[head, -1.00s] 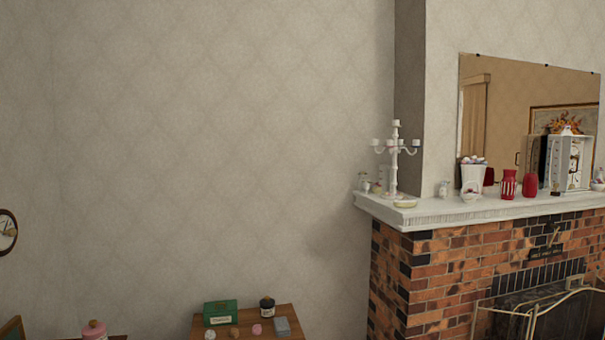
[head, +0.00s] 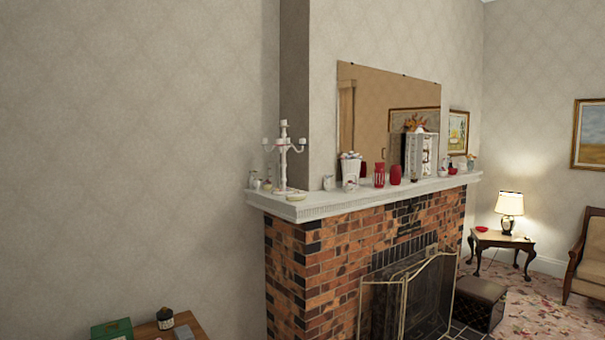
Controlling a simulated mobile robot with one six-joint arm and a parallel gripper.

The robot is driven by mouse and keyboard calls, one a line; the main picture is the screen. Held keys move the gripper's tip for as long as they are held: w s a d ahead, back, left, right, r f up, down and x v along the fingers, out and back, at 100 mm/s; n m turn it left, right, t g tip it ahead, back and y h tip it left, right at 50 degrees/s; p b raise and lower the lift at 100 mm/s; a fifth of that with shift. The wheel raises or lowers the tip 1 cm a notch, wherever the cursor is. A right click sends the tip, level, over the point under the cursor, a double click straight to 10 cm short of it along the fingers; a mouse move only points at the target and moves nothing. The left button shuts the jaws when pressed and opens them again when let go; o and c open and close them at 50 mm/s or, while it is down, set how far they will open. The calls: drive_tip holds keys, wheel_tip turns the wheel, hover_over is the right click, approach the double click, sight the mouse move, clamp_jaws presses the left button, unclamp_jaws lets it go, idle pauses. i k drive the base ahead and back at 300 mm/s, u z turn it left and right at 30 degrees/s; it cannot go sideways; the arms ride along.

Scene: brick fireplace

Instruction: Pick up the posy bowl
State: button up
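I cannot tell for sure which item is the posy bowl. One candidate is a small white bowl with red marks (head: 350,186), in front of a white bucket of colourful items on the mantelpiece (head: 330,207). Another is a small container with flower-like tops (head: 471,161) at the mantel's far right end. Both are small in the head view and their details are unclear. My gripper is not in view.
The mantel also holds a white candelabra (head: 284,160), red jars (head: 380,175) and a white clock case (head: 421,155). A gold-framed fire screen (head: 408,300) stands before the brick fireplace (head: 300,270). A lamp table (head: 500,240) and armchair (head: 588,255) are at right.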

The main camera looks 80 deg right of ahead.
sight(441, 172)
drive_tip(key=z, duration=4)
drive_tip(key=i, duration=3.65)
